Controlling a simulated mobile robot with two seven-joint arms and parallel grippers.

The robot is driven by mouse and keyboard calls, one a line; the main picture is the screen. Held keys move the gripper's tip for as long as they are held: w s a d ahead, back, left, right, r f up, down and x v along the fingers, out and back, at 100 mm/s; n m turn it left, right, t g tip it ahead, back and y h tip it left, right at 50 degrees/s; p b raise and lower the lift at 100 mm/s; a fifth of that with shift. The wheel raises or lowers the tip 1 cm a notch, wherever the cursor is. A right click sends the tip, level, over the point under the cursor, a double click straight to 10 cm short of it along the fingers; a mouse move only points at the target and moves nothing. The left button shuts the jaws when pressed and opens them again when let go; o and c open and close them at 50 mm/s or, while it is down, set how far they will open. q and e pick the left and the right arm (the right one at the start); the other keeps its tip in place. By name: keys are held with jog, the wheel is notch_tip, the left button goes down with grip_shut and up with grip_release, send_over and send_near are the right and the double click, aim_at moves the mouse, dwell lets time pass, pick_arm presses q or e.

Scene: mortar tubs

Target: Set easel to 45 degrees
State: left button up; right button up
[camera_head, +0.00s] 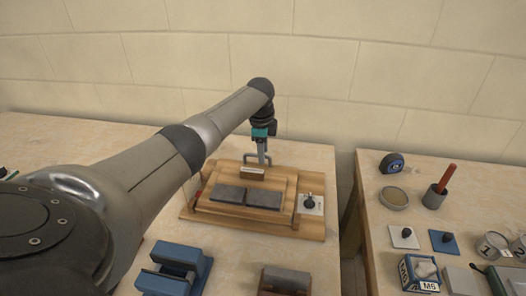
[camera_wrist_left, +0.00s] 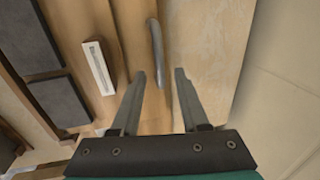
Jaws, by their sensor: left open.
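The easel is a wooden board (camera_head: 287,190) on a wooden base (camera_head: 230,222), lying about flat as far as I can tell. Two dark grey tiles (camera_head: 247,195) rest on it, and they also show in the left wrist view (camera_wrist_left: 60,102). A grey metal handle (camera_wrist_left: 155,45) stands at the board's far edge, beside a block with a white label strip (camera_wrist_left: 99,67). My left gripper (camera_wrist_left: 160,73) is open at the handle. The handle's near end appears between its fingertips, but contact is not clear. My right gripper is out of view.
A white plate with a black knob (camera_head: 312,203) is at the base's right. A blue block-like fixture (camera_head: 175,268) stands in front. A gap separates the right table, which holds a tape measure (camera_head: 392,163), a cup with a red-handled tool (camera_head: 435,198) and cans. A block wall rises behind.

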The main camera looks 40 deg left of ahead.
pick_arm(q)
jog(key=shift+c, duration=0.4)
grip_shut()
dwell(0.9)
